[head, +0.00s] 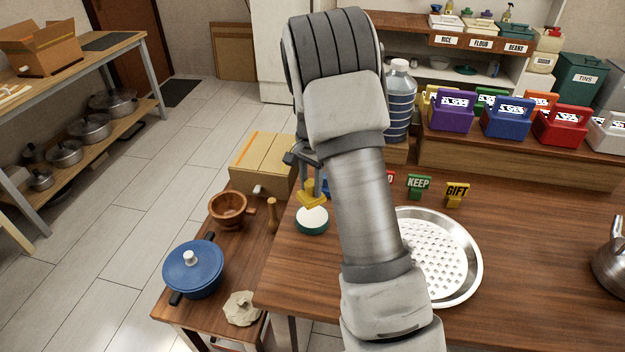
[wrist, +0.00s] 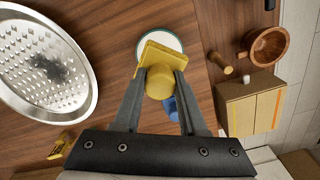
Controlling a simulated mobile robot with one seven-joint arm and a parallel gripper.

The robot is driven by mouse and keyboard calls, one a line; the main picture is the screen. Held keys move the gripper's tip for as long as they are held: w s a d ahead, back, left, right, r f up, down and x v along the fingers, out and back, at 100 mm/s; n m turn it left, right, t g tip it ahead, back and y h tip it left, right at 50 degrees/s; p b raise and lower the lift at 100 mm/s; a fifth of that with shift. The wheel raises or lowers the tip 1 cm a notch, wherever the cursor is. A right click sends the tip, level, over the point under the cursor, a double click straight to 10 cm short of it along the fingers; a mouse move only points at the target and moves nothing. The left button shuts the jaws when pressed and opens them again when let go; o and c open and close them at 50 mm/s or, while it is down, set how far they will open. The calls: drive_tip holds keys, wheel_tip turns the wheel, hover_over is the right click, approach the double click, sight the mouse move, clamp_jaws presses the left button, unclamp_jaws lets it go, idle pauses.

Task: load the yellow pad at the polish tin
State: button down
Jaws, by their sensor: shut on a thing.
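The yellow pad (head: 311,199) is a flat square with a round knob. My gripper (head: 308,184) is shut on the knob, which shows between the fingers in the wrist view (wrist: 160,82). The polish tin (head: 312,222) is a round green tin with a white top, standing on the wooden table near its left edge. In the wrist view the pad (wrist: 153,56) covers part of the tin (wrist: 172,38). The pad is over the tin's far side in the head view; I cannot tell whether they touch.
A perforated metal tray (head: 467,262) lies right of the tin. KEEP (head: 419,185) and GIFT (head: 457,193) signs stand behind it. A small blue thing (wrist: 170,108) is close behind the pad. A blue pot (head: 193,268) and wooden bowl (head: 229,208) are on the lower left table.

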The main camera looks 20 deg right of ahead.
sight(312, 199)
drive_tip(key=shift+w+d+f+m, duration=0.1)
drive_tip(key=shift+w+d+m, duration=0.05)
drive_tip(key=shift+d+m, duration=0.15)
drive_tip(key=shift+f+b, duration=2.15)
drive_tip(key=shift+f, duration=0.7)
drive_tip(key=shift+f, duration=0.55)
drive_tip(key=shift+r+p, duration=2.3)
drive_tip(key=shift+r, duration=1.3)
drive_tip(key=shift+a, duration=0.1)
drive_tip(key=s+a+n+p, duration=0.2)
drive_tip(key=s+a+n, duration=0.8)
drive_tip(key=a+n, duration=0.1)
drive_tip(key=shift+s+r+n, duration=0.2)
drive_tip(key=shift+s+n, duration=0.05)
drive_tip(key=shift+n, duration=0.55)
